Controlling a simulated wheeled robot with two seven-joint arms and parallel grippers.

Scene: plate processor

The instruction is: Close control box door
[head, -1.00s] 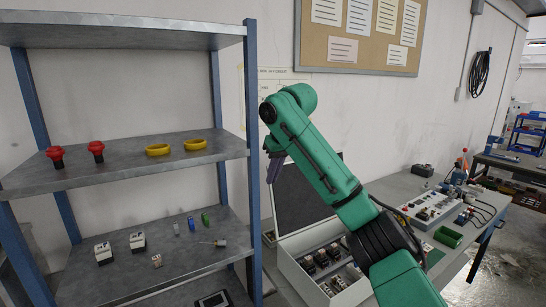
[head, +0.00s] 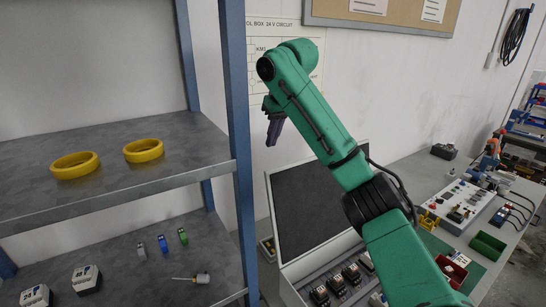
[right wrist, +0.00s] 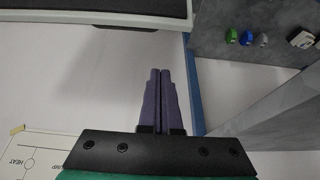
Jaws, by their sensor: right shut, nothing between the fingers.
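The control box (head: 296,276) sits on the workbench with several dark components inside. Its door (head: 310,208) stands open and upright at the back, a dark panel with a pale rim. My right gripper (head: 273,138) is above the door's top left corner in the head view, apart from it, with purple fingers pointing down. In the right wrist view the fingers (right wrist: 160,75) are together and empty, and the door's edge (right wrist: 100,20) shows at the top left. My right arm hides part of the box's right side. My left gripper is not in view.
A metal shelf (head: 120,180) with yellow rings (head: 75,165) and small parts stands close on the left. A control panel (head: 462,207), a green tray (head: 487,245) and a red bin (head: 452,268) are on the bench to the right. The wall is behind.

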